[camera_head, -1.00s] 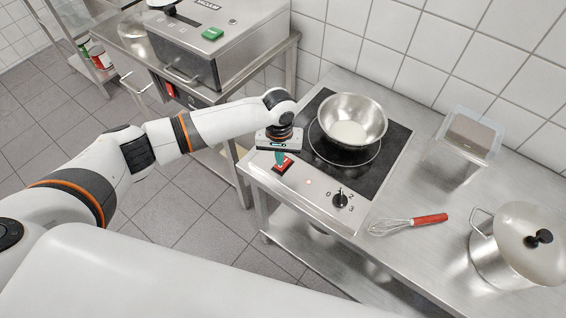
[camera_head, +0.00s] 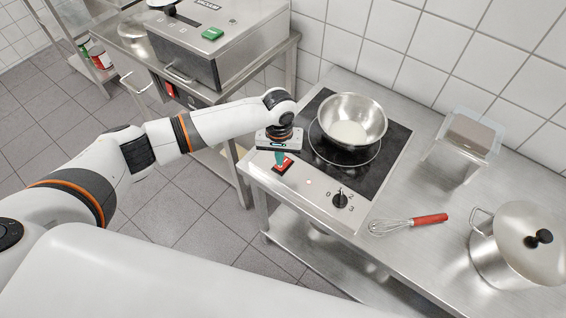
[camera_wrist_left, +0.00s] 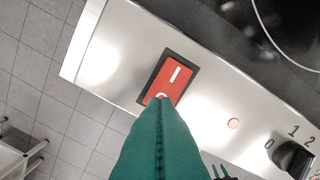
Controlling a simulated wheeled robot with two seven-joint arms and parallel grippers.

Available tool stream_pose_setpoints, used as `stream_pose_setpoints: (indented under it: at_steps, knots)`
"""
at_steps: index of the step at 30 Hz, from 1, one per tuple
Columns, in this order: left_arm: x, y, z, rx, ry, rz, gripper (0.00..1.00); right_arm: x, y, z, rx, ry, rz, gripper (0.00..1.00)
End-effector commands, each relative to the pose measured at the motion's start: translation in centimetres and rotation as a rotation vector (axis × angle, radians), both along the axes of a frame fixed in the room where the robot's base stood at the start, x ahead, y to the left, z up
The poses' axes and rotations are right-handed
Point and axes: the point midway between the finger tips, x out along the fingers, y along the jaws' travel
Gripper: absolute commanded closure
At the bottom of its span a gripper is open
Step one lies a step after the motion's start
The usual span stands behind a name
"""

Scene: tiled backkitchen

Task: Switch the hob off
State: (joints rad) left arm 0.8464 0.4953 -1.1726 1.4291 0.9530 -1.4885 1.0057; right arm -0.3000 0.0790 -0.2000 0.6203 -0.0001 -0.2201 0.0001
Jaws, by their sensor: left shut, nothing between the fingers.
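The hob (camera_head: 375,170) is set into the steel counter, with a black glass top and a steel front panel. Its red rocker switch (camera_head: 284,165) sits at the left of the panel. In the left wrist view the switch (camera_wrist_left: 176,72) shows its I mark, and the O mark is partly hidden behind my fingertips. My left gripper (camera_head: 280,158) is shut and empty, its green fingers (camera_wrist_left: 160,104) at the O end of the switch; I cannot tell whether they touch it. A small reddish lamp (camera_wrist_left: 233,123) and a black knob (camera_head: 340,199) are further right. My right gripper is out of view.
A steel bowl (camera_head: 352,111) with pale contents stands on the hob. A whisk (camera_head: 408,224), a lidded pot (camera_head: 518,245) and a clear container (camera_head: 466,140) are on the counter to the right. A steel appliance (camera_head: 215,35) stands on the table at left.

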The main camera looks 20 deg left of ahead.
Motion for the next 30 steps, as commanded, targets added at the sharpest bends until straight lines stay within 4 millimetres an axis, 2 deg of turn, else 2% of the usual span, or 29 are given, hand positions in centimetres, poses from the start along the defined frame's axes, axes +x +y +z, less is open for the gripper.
stream_pose_setpoints:
  at_steps: [30]
  knots:
    - [0.0,0.0,-1.2,0.0,0.0,0.0,1.0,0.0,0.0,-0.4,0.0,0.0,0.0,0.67]
